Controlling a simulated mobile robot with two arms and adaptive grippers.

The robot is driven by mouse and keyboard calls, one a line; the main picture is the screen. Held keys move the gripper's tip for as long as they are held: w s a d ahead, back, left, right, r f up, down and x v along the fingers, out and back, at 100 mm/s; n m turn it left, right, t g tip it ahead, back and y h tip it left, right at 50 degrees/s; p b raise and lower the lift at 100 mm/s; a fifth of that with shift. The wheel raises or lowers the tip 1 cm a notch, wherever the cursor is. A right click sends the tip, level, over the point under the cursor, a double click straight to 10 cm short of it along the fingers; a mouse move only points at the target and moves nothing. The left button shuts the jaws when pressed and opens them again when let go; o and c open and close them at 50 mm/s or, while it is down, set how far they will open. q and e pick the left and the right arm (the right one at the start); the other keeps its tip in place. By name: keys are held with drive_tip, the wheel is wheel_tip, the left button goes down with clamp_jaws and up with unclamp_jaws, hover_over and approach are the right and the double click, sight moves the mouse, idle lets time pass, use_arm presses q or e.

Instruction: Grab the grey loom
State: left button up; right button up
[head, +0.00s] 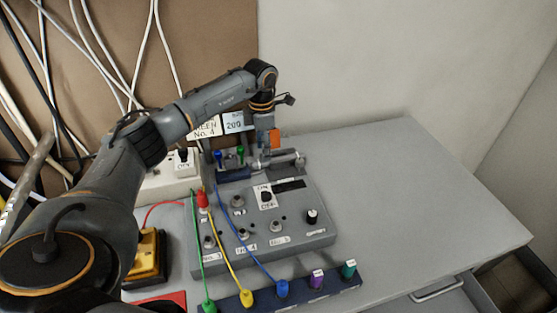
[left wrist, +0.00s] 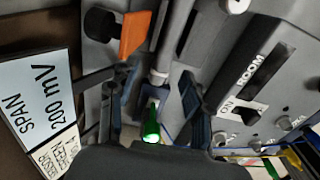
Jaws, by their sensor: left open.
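No thing is plainly marked as the loom. A grey cylindrical piece (head: 280,160) with a pale end lies along the back of the grey control box (head: 262,238). My left gripper (head: 264,140) points down over the back of that box, beside this piece. In the left wrist view its two fingers (left wrist: 152,108) are apart. A green-ended plug (left wrist: 152,128) and a pale grey rod (left wrist: 160,55) show in the gap between them, and no grip on either is visible. In the head view the fingertips are partly hidden. My right gripper is in neither view.
An orange block (left wrist: 135,32) is close to the left finger. A blue plug (head: 217,156) and a green plug (head: 240,152) stand behind the box. Green, yellow and blue cables cross its front to a dark blue strip (head: 330,290). The grey table (head: 390,200) is clear at right.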

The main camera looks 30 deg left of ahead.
sight(278, 161)
use_arm(q)
drive_tip(key=shift+s+f, duration=0.2)
drive_tip(key=shift+f, duration=1.75)
clamp_jaws()
drive_tip(key=shift+r, duration=0.2)
